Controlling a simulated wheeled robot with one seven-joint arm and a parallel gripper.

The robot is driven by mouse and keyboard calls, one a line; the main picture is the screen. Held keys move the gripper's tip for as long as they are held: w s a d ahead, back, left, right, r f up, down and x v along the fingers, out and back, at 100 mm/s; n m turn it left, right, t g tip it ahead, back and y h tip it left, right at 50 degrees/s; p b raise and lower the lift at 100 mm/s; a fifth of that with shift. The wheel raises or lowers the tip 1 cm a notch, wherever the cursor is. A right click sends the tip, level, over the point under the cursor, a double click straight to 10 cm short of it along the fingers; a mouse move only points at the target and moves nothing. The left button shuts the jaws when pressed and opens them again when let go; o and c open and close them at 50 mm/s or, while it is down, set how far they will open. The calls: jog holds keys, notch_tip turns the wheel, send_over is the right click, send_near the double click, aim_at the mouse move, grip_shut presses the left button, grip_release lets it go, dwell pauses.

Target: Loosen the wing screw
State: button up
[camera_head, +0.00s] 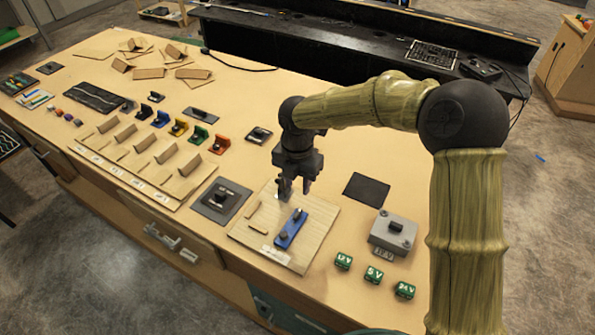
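A blue bar (290,230) lies on a pale wooden board (318,243) near the front of the workbench. It carries a small dark upright piece near each end; I cannot tell for sure whether either is the wing screw. My gripper (295,191) points down over the far part of the board, just behind the bar's far end. Its two fingers look spread with a gap between them. A small light-grey piece (284,195) shows by the left finger; I cannot tell if it is part of the gripper.
A grey plate with a dark fitting (221,200) lies left of the board. A black pad (366,189), a grey box (392,233) and green cubes (373,275) stand to the right. A wooden rack (140,165) and several coloured brackets (198,135) fill the left.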

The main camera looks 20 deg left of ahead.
notch_tip(320, 180, up, 5)
jog(key=shift+b, duration=0.3)
jog(key=d+f+m, duration=0.2)
jog(key=d+m, duration=1.7)
jog(key=d, duration=0.3)
jog(key=s+d+m+t, duration=0.1)
jog(key=s+d+m, duration=0.3)
jog(key=d+m, duration=0.3)
jog(key=s+d+m+t, duration=0.1)
jog(key=s+d+m, duration=0.3)
jog(key=d+m, duration=0.4)
jog(key=shift+s+m+t, duration=0.2)
jog(key=shift+m+t, duration=0.1)
jog(key=shift+m, duration=0.3)
jog(key=shift+w, duration=0.1)
